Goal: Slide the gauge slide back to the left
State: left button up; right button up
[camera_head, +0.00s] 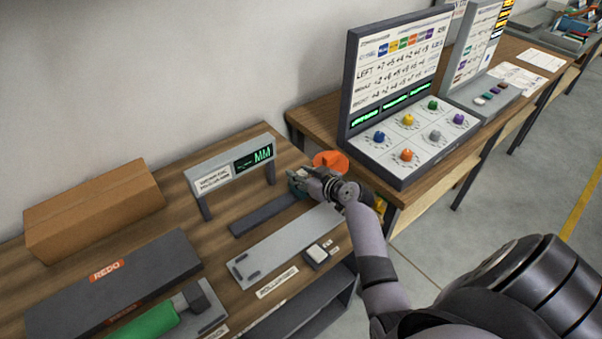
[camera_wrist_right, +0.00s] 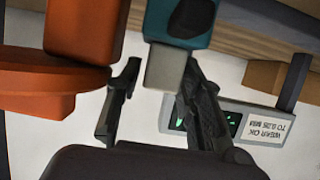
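The gauge has a dark rail (camera_head: 265,215) lying on the wooden bench below a small display stand (camera_head: 232,170). Its teal slide (camera_head: 297,186) is at the rail's right end, partly hidden by my right gripper (camera_head: 308,184). In the right wrist view, my right gripper's fingers (camera_wrist_right: 160,92) are apart, one on each side of a light grey block (camera_wrist_right: 166,68) under the teal part (camera_wrist_right: 181,20). A gap shows between the left finger and the block; whether the right finger touches it I cannot tell. An orange part (camera_head: 331,160) stands just beyond the gripper. My left gripper is out of view.
A cardboard box (camera_head: 95,210) and a dark case marked REDO (camera_head: 115,285) stand at the left. A grey plate (camera_head: 285,243) lies in front of the rail. A panel with coloured knobs (camera_head: 405,135) stands on the bench to the right.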

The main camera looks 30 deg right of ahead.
grip_shut()
dwell(0.5)
